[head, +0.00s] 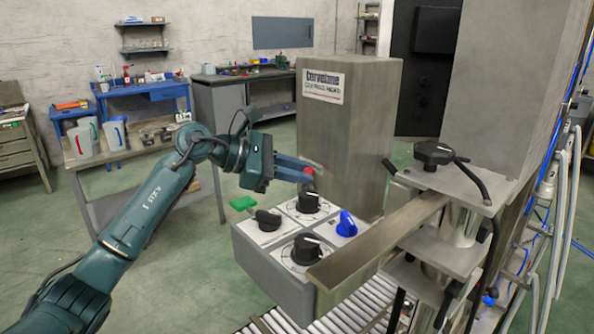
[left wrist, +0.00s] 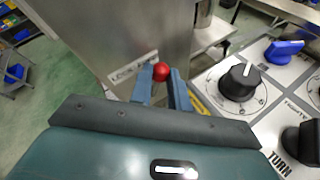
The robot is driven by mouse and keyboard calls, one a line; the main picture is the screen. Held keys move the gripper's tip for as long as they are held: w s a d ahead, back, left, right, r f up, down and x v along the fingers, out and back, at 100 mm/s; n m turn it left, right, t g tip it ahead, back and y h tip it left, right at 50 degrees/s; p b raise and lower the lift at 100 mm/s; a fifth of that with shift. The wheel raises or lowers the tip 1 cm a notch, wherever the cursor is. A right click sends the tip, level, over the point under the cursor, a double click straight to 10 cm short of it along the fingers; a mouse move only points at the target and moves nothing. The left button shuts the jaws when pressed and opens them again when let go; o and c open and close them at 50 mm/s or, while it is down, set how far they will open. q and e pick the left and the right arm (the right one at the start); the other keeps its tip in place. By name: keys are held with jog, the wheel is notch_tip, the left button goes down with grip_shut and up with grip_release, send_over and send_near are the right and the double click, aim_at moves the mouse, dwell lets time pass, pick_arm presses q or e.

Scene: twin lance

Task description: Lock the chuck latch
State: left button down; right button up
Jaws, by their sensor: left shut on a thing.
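A red ball knob (head: 309,171) shows at the tips of my left gripper (head: 306,170), beside the tall grey metal box (head: 372,110). In the left wrist view the red knob (left wrist: 161,71) sits between the two blue fingers of my left gripper (left wrist: 161,82), which is shut on it. The rest of the latch is hidden by the fingers. My right gripper is out of view.
A grey control panel (head: 270,262) with black dials and a blue knob (head: 347,224) stands just below and right of my left gripper. A long metal bar (head: 385,238) crosses in front of it. A roller conveyor (head: 345,318) lies below.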

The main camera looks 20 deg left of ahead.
pick_arm(q)
jog(key=shift+a, duration=0.15)
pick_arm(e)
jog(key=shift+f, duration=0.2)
pick_arm(q)
jog(key=shift+w+a+f+n+h+b, duration=0.1)
jog(key=shift+w+a+n+h+b, duration=0.15)
jog(key=shift+n+h+b, duration=0.3)
jog(key=shift+w+a+n+h+b, duration=0.15)
jog(key=shift+a+n+h+b, duration=0.2)
jog(key=shift+b, duration=0.3)
jog(key=shift+w+a+n+h+b, duration=0.35)
jog(key=shift+n+h+b, duration=0.15)
jog(key=shift+n+b, duration=0.25)
jog(key=shift+w+a+f+n+h+b, duration=0.1)
jog(key=shift+w+a+n+h+b, duration=0.2)
jog(key=shift+n+h+b, duration=0.35)
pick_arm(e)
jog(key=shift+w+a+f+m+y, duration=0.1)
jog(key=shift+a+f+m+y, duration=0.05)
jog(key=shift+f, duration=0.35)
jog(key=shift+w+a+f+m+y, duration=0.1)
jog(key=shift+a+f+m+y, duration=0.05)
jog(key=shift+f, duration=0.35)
pick_arm(q)
jog(key=shift+s+a, duration=0.1)
jog(key=c, duration=1.6)
grip_release()
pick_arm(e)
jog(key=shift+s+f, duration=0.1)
